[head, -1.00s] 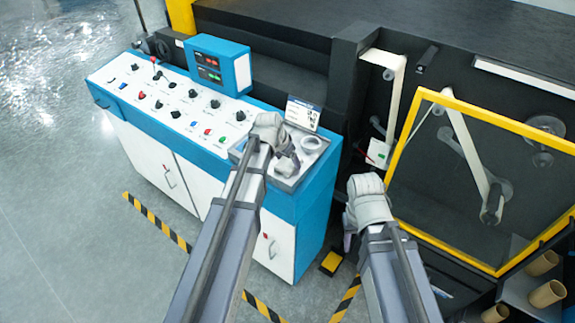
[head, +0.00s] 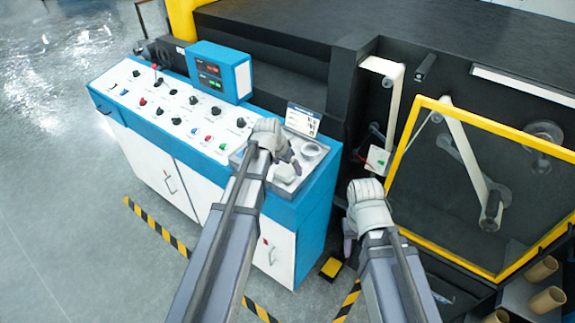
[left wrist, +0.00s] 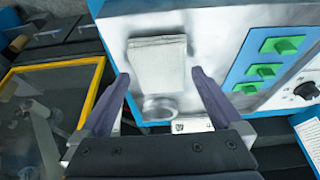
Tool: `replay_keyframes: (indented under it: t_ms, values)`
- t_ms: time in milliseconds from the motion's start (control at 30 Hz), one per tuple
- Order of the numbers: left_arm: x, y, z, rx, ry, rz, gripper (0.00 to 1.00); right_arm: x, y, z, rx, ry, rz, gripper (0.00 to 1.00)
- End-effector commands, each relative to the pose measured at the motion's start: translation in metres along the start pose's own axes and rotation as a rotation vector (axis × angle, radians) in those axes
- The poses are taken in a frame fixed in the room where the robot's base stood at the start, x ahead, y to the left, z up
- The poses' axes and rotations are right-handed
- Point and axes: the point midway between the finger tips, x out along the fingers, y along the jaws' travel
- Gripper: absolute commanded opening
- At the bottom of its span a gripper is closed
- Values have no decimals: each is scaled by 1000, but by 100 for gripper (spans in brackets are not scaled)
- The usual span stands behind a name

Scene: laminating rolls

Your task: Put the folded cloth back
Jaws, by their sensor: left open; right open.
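The folded cloth (head: 286,173) is a pale, flat pad lying on the grey tray (head: 283,190) at the right end of the blue console. In the left wrist view the folded cloth (left wrist: 158,64) lies flat, beyond and between the fingertips. My left gripper (head: 287,153) is open above the tray, with clear gaps on both sides of the cloth; it also shows in the left wrist view (left wrist: 160,74). It partly covers the cloth in the head view. My right gripper (head: 349,238) hangs low beside the console, seen mostly from behind, open, with nothing visible in it.
A round ring-shaped roll (head: 312,149) sits on the tray close to the cloth. A small sign (head: 303,120) stands behind it. Knobs and coloured switches (head: 208,138) cover the console to the left. A yellow-framed guard (head: 408,150) stands right of my right gripper.

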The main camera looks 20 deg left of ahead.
Motion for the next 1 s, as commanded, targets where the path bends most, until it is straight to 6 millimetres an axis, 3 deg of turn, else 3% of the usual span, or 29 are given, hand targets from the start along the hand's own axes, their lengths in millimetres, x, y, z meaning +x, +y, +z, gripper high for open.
replay_keyframes:
  t_ms: [600,933,1000]
  values:
    - [-98,0,-2,-1,0,0,100,-91,8,5,8,0,-2,50]
    - [-111,1,0,0,-2,1,100,-102,9,6,12,0,-3,50]
    - [-111,12,4,4,-17,7,100,-102,9,6,12,0,-3,50]
